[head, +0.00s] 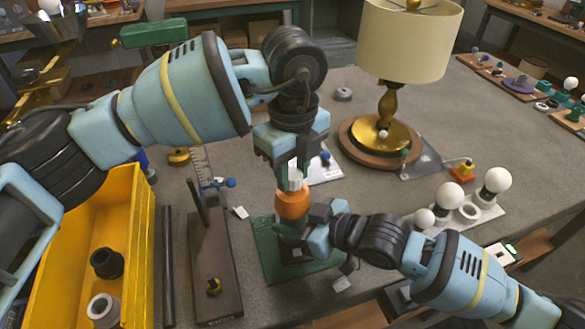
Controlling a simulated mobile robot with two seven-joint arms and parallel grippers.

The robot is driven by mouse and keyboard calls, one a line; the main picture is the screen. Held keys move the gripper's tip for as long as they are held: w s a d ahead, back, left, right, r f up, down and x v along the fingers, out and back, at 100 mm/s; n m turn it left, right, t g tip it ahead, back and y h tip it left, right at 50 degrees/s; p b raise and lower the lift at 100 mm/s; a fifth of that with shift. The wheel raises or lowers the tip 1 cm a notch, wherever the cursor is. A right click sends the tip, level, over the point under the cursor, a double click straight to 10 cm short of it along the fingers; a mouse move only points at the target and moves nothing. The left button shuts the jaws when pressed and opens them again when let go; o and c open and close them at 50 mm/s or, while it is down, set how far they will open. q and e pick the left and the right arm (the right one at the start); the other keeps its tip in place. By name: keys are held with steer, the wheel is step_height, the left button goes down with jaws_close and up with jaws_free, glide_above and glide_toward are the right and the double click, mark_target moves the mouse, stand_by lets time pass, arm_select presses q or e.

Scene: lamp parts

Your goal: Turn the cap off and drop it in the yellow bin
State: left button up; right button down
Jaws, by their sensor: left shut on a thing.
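My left gripper (292,168) points straight down over the green plate (264,250) and is shut on a small pale piece, the cap (295,181). The cap sits at the top of a rounded orange part (293,204), and the jaws cover much of it. My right gripper (304,234) reaches in from the right, just below the orange part. Its fingertips are partly hidden, so I cannot tell whether they grip. The yellow bin (128,215) stands at the left, with a black ring-shaped part (107,263) and a grey one (103,308) inside.
A lamp (386,105) stands behind, on a round base. White bulbs (497,180) stand on a rack at the right.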

mark_target(292, 173)
arm_select(q)
steer(key=shift+r, duration=0.2)
steer(key=shift+r, duration=0.75)
steer(key=shift+r, duration=0.25)
steer(key=shift+r, duration=1.9)
arm_select(e)
steer(key=c, duration=0.6)
jaws_free()
arm_select(q)
steer(key=shift+f, duration=0.15)
arm_select(e)
steer(key=v, duration=1.2)
steer(key=shift+f, duration=0.1)
